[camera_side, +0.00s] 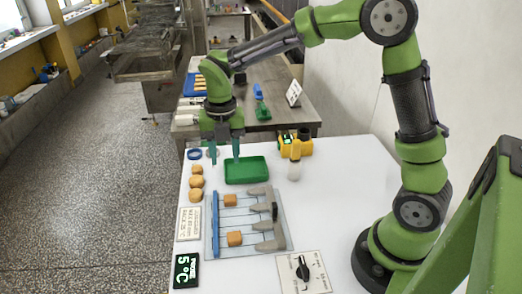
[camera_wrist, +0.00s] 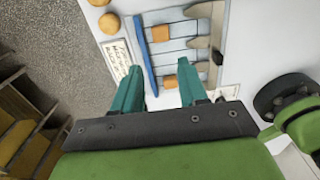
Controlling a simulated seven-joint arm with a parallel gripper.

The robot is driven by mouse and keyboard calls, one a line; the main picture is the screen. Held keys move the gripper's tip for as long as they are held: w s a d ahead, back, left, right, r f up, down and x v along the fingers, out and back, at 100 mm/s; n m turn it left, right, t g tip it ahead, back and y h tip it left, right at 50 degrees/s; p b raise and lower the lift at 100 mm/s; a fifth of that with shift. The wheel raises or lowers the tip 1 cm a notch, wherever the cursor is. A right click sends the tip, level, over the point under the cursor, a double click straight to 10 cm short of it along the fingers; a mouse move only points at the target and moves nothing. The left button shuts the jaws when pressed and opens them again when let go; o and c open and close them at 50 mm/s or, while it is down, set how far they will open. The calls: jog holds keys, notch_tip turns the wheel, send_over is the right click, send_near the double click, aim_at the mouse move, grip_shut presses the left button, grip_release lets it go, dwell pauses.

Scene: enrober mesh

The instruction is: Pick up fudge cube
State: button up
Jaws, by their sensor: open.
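Two tan-brown fudge cubes lie on a grey wire rack. The far cube (camera_side: 230,200) also shows in the wrist view (camera_wrist: 160,33), beyond my fingertips. In the wrist view the fingers of my gripper (camera_wrist: 160,66) frame part of the rack.
The rack has a blue bar (camera_side: 215,224) on its left and grey tapered pieces (camera_side: 268,226) on its right. Several rounded tan pieces (camera_side: 196,182) line the table's left edge. A green tray (camera_side: 246,169), a yellow device (camera_side: 303,146) and a dial panel (camera_side: 303,272) stand around.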

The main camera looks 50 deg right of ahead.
aim_at(230, 197)
notch_tip(230, 197, down, 14)
jog(key=shift+d+r, duration=0.1)
jog(key=shift+d, duration=0.05)
jog(key=c, duration=0.5)
jog(key=shift+o, duration=0.2)
